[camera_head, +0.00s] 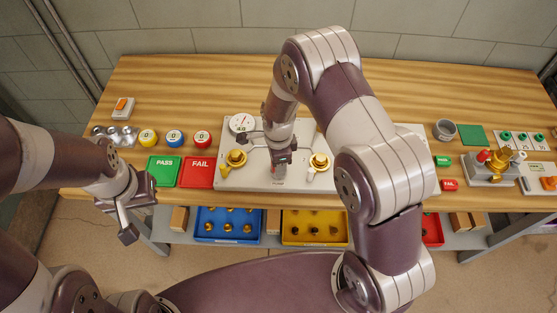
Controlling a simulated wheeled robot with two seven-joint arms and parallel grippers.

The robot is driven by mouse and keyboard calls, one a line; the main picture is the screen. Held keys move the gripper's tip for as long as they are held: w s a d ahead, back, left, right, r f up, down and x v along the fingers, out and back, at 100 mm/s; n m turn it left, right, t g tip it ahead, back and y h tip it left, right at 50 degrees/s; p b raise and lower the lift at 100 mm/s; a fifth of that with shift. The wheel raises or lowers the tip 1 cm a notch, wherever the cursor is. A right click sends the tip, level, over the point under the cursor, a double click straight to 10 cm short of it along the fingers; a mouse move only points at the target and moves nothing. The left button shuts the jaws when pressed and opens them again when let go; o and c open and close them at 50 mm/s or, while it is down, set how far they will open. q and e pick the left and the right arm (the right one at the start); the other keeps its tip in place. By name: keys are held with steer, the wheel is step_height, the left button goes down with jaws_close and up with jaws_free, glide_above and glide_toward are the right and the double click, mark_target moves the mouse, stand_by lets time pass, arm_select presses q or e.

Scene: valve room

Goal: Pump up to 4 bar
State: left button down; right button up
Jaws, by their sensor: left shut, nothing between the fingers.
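The white pump panel (233,178) lies on the wooden bench, with a round gauge (242,122) at its upper left. The figure 4.0 seems to show on the gauge, but its needle is too small to read. A brass valve (236,158) sits on the left of the panel and another brass valve (319,161) on the right. My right gripper (280,166) points down over the pump spot, above the PUMP label (278,183), and hides most of what is there. Its jaws are too hidden to judge. My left gripper (128,233) is shut and empty in front of the bench's left edge.
A green PASS pad (163,170) and red FAIL pad (198,163) lie left of the panel. Several round coloured items, including a yellow one (148,138), stand behind them. A blue bin (228,238) and yellow bin (315,242) sit below. A brass fitting (497,160) stands right.

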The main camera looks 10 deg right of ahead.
steer(key=shift+w+r, duration=0.15)
steer(key=o, duration=1.1)
steer(key=shift+c, duration=0.2)
steer(key=shift+a, duration=0.1)
steer(key=shift+r, duration=0.15)
step_height(320, 180, up, 12)
steer(key=b, duration=0.2)
steer(key=shift+r+b, duration=0.2)
steer(key=shift+b, duration=0.2)
